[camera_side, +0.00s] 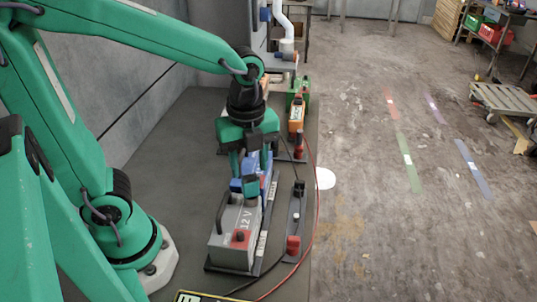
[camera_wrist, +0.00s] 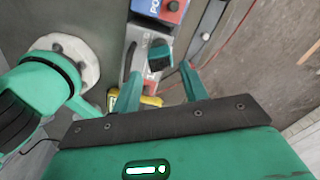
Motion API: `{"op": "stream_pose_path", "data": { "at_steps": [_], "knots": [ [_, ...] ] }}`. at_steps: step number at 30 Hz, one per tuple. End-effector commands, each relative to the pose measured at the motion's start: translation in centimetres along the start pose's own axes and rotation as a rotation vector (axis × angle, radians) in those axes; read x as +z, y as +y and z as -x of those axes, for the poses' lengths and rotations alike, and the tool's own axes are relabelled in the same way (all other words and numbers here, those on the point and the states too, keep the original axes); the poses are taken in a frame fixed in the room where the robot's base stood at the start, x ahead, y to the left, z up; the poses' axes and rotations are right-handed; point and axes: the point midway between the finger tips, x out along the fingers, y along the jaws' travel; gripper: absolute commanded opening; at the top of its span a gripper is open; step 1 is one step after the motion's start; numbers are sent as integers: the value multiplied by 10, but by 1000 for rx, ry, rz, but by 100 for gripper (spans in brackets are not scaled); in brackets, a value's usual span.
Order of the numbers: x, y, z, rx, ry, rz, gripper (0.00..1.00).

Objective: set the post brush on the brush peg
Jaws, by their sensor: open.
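A teal and dark block, which looks like the post brush (camera_wrist: 160,57), sits on top of the grey 12 V battery (camera_side: 228,222). It also shows in the side view (camera_side: 248,185), partly behind my fingers. My gripper (camera_side: 251,173) points down over the battery. In the wrist view its two fingers stand apart, one on each side of the brush, with a gap between. I cannot tell how far above the brush the tips are. A narrow dark strip (camera_side: 294,222) right of the battery carries a dark upright post, perhaps the brush peg (camera_side: 299,188), and a red one.
A blue battery (camera_wrist: 155,10) stands behind the grey one. A red cap (camera_side: 240,237) is on the grey battery's near end. Black and red cables run along the bench's right edge. An orange and green unit (camera_side: 296,118) stands farther back.

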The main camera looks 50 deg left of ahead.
Motion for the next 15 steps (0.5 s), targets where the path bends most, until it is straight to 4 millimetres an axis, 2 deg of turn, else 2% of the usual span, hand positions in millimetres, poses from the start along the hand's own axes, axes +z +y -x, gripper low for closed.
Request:
{"op": "stream_pose_path", "data": {
  "at_steps": [11,15],
  "knots": [
    [0,0,-11,1,0,1,44],
    [0,1,-22,4,0,1,44]
  ]
}}
